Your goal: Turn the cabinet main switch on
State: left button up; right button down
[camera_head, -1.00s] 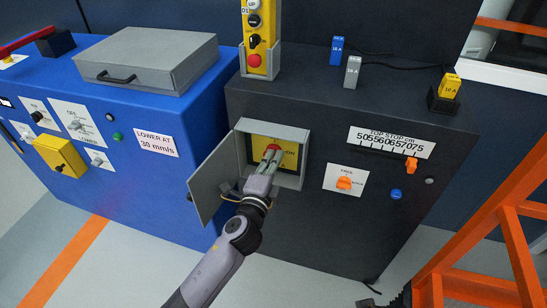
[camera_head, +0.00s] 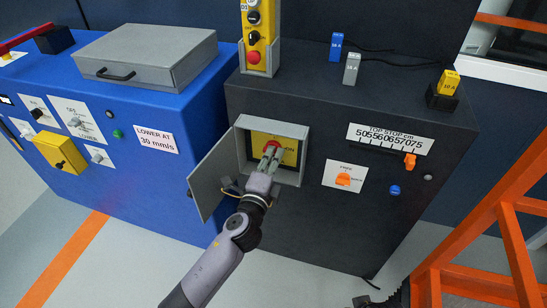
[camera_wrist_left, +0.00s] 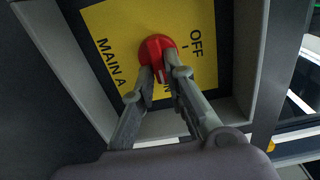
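The cabinet main switch is a red rotary knob (camera_wrist_left: 157,52) on a yellow plate (camera_wrist_left: 105,28) with OFF and MAIN lettering. It sits inside an open grey box on the dark cabinet (camera_head: 330,225), and the knob also shows in the head view (camera_head: 271,146). My left gripper (camera_wrist_left: 160,74) reaches into the box, one finger on each side of the knob's grip, and looks closed on it. The fingers cover part of the lettering, so I cannot tell the exact switch position. My right gripper is not in view.
The box's grey door (camera_head: 211,178) hangs open on the left, close beside my left wrist. An orange selector (camera_head: 343,179) and an orange slider (camera_head: 410,160) are to the right. A blue cabinet (camera_head: 140,205) stands left, an orange frame (camera_head: 470,240) right.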

pick_arm(q)
jog(key=o, duration=0.3)
jog(key=shift+o, duration=0.2)
jog(key=v, duration=1.2)
